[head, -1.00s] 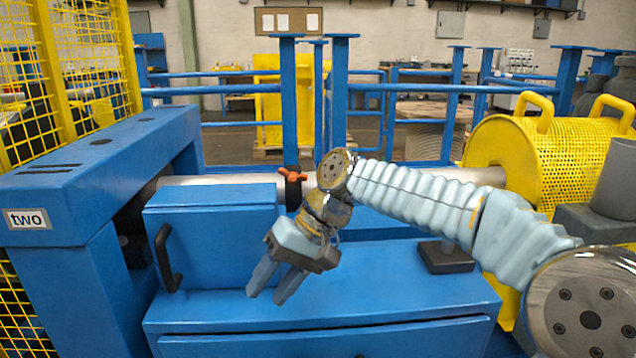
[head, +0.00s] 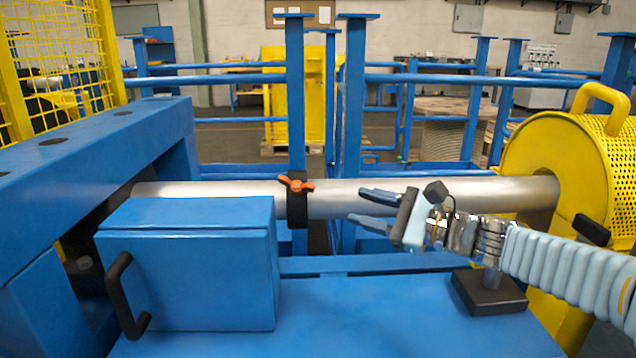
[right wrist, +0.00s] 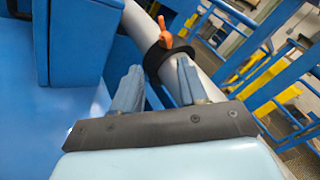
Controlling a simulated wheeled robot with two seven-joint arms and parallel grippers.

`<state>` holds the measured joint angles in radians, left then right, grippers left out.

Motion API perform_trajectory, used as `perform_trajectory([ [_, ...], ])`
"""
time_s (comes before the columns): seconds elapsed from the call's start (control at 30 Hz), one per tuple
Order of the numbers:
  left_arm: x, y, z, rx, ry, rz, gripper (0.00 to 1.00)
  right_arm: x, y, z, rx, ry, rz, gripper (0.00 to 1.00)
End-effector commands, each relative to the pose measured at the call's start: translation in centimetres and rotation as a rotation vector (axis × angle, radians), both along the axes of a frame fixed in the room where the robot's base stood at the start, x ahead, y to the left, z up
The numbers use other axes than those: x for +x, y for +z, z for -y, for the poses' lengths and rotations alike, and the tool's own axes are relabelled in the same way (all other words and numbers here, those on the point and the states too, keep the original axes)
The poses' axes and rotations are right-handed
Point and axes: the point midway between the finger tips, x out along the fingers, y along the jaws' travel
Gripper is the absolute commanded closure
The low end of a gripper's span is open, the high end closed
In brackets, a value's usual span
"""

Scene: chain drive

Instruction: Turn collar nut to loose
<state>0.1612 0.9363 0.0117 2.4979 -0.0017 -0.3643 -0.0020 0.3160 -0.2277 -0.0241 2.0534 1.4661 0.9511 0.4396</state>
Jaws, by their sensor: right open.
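The collar nut (head: 296,184) is an orange winged piece on top of a black collar (head: 297,208). The collar is around a horizontal silver shaft (head: 420,194). In the right wrist view the orange nut (right wrist: 165,32) stands up from the black collar (right wrist: 168,55), beyond the fingertips. My right gripper (head: 364,208) is open and empty. It is in front of the shaft, to the right of the collar and apart from the nut, with its fingers pointing left. In the right wrist view its two fingers (right wrist: 158,78) are spread below the collar. My left gripper is not in view.
A blue box with a black handle (head: 190,265) stands left of the collar, in front of the shaft. A yellow perforated guard (head: 570,150) covers the shaft's right end. A black block (head: 488,292) sits on the blue bench (head: 370,325). Blue railings stand behind.

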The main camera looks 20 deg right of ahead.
Motion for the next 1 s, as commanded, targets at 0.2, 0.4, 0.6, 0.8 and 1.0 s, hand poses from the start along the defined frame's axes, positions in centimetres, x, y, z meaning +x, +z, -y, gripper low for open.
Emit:
perform_trajectory([
  [0.2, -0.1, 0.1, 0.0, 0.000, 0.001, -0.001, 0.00, 1.6, 0.1, -0.8, 0.026, -0.020, -0.007, 0.58],
  [0.4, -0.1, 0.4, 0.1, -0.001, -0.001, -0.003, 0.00, 5.3, 0.1, -3.6, 0.026, -0.017, -0.008, 0.58],
  [0.6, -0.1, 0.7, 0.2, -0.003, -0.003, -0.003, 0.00, 8.6, 0.1, -6.3, 0.025, -0.017, -0.007, 0.58],
  [0.8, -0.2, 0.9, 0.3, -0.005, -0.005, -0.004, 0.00, 10.5, 0.1, -7.8, 0.023, -0.017, -0.004, 0.58],
  [1.0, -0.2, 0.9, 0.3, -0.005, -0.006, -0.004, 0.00, 11.0, 0.0, -8.1, 0.021, -0.020, -0.005, 0.58],
])
